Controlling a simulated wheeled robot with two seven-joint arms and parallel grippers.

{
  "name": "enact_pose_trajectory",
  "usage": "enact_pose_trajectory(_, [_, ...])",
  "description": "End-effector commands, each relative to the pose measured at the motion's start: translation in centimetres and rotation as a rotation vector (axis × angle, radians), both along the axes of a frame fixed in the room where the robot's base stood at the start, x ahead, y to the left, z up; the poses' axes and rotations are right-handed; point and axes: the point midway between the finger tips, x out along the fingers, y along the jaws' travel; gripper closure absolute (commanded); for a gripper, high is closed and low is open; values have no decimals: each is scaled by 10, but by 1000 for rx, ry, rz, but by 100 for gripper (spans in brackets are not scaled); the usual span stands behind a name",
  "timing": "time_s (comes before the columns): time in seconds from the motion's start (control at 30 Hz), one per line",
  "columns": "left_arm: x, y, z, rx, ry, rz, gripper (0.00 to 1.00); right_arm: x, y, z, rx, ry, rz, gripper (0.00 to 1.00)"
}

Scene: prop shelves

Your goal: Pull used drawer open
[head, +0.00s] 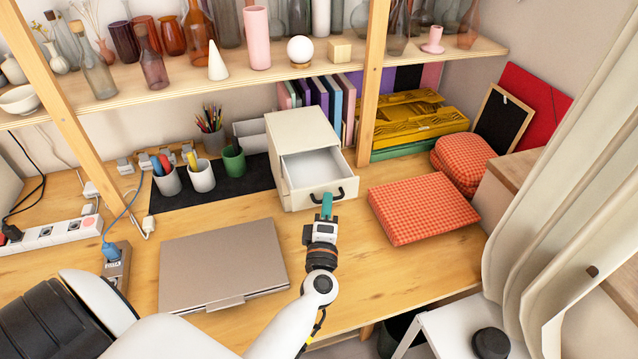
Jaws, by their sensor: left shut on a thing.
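A small cream drawer unit (290,121) stands on the desk near the middle of the head view. Its drawer (312,163) is pulled out, and its bare pale inside shows from above. A dark handle (343,190) sits on the drawer's front. My left gripper (327,203) is in front of the drawer, with its teal fingertips at the handle. It is shut on the handle and hides part of it. My right gripper is not in view.
A closed laptop (222,265) lies left of my left arm. A red checked cushion (423,207) lies close to the drawer's right. Cups (201,176) stand on a dark mat at left. A shelf (270,78) with vases runs above. Bare desk lies before the drawer.

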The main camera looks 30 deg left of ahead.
Motion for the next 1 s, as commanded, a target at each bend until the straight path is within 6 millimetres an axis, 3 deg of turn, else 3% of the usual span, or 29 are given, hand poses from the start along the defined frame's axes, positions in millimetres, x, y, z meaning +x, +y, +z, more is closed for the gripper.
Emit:
enact_pose_trajectory(0.37, [-5, -6, -1, 0, 1, -2, 100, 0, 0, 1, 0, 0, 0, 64])
enact_pose_trajectory(0.4, [-5, -6, -1, 0, 1, -2, 88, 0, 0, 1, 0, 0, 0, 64])
enact_pose_trajectory(0.53, [-5, -6, 0, 0, 1, -1, 69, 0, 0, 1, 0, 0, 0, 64])
enact_pose_trajectory(0.83, [-7, -7, -1, 0, 0, -1, 69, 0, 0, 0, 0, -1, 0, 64])
enact_pose_trajectory(1.0, [-24, -15, -7, -2, 2, -1, 69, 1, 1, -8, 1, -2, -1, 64])
